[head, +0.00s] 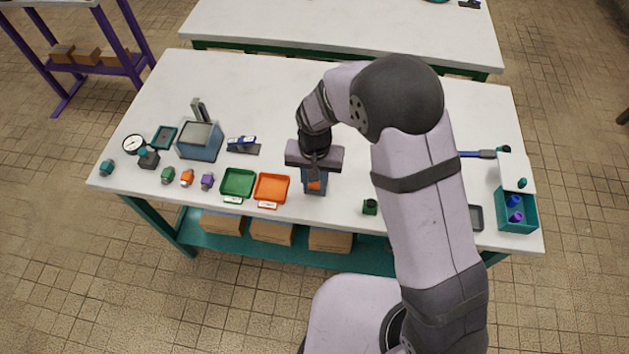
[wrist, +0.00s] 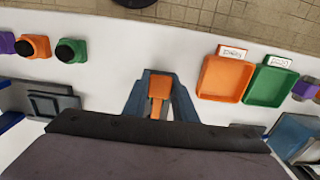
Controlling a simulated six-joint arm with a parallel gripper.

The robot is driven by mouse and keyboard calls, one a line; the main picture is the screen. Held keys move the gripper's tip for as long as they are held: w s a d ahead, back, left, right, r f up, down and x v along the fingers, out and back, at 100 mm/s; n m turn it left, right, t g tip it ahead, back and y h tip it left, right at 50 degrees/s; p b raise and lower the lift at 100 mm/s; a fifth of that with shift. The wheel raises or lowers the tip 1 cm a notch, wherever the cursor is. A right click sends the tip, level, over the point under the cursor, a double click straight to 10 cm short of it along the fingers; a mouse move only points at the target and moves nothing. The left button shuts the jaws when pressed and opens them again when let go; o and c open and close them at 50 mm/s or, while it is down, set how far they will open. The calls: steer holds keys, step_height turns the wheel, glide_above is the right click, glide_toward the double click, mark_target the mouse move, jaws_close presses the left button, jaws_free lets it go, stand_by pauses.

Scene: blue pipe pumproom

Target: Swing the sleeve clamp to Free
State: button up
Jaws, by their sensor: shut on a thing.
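I cannot read any Free marking.
An orange tray (head: 287,191) and a green tray (head: 252,186) stand just left of the fixture. A small green block (head: 370,206) is to the right, and a teal box (head: 533,213) stands at the right end. Bare tabletop lies behind the gripper.

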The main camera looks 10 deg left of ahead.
steer(key=shift+r, duration=0.15)
steer(key=shift+w+r+p, duration=0.15)
steer(key=shift+r+p, duration=0.35)
steer(key=shift+r, duration=0.05)
steer(key=shift+w+r+p, duration=0.15)
steer(key=shift+r+p, duration=0.35)
steer(key=shift+o, duration=0.2)
steer(key=shift+r, duration=0.35)
steer(key=shift+w+r+p, duration=0.15)
steer(key=shift+r+p, duration=0.1)
steer(key=shift+p, duration=0.25)
steer(key=shift+c, duration=0.2)
